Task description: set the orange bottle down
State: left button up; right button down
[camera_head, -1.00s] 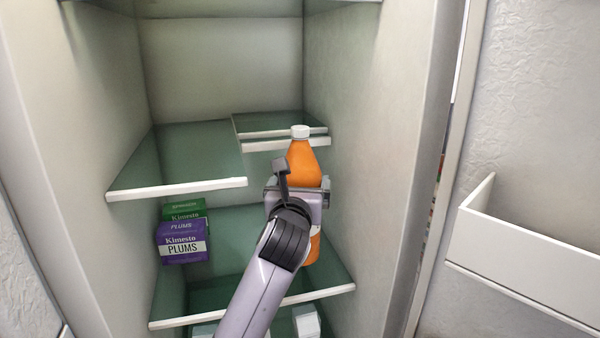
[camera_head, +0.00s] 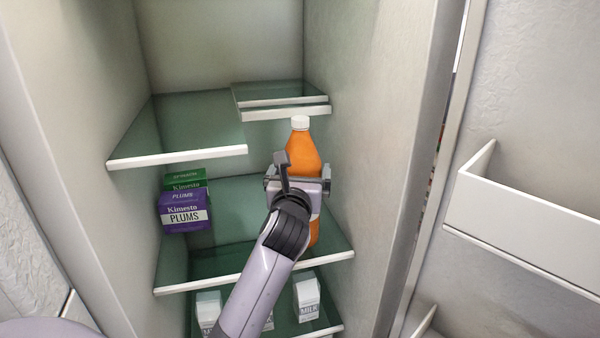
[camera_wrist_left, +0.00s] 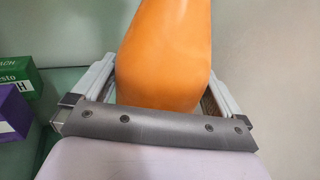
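The orange bottle (camera_head: 303,152) with a white cap stands upright in my left gripper (camera_head: 297,186), inside the fridge. Its lower end is just behind the front edge of the middle shelf (camera_head: 230,278), near the right wall. I cannot tell whether its base touches that shelf. In the left wrist view the bottle (camera_wrist_left: 165,50) is between the two fingers of my left gripper (camera_wrist_left: 160,95), which press its sides. The gripper and arm hide part of the bottle. My right gripper is not in view.
A purple plums box (camera_head: 184,212) and a green box (camera_head: 186,180) stand at the left of the middle shelf. A higher shelf (camera_head: 180,155) and a short shelf (camera_head: 285,113) lie above. White cartons (camera_head: 307,297) stand below. A door bin (camera_head: 530,230) is at right.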

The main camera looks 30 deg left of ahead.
pick_arm(q)
jog(key=shift+r, duration=0.15)
jog(key=v, duration=1.2)
jog(key=s+d+f+n+g+h, duration=0.1)
jog(key=d+f+n+h, duration=0.3)
jog(key=f, duration=0.5)
jog(key=s+d+f+n+g+h, duration=0.1)
jog(key=s+d+f+n+h, duration=0.15)
jog(key=f+n, duration=0.55)
jog(key=s+d+f+n+g+h, duration=0.1)
jog(key=s+f+n+h, duration=0.1)
jog(key=s+f+n, duration=0.4)
jog(key=s+d+f+n+g+h, duration=0.1)
jog(key=s+f+n+g+h, duration=0.1)
jog(key=s+f+n, duration=0.4)
notch_tip(320, 180, down, 5)
jog(key=n, duration=0.4)
jog(key=shift+s+g, duration=0.3)
jog(key=shift+s, duration=0.1)
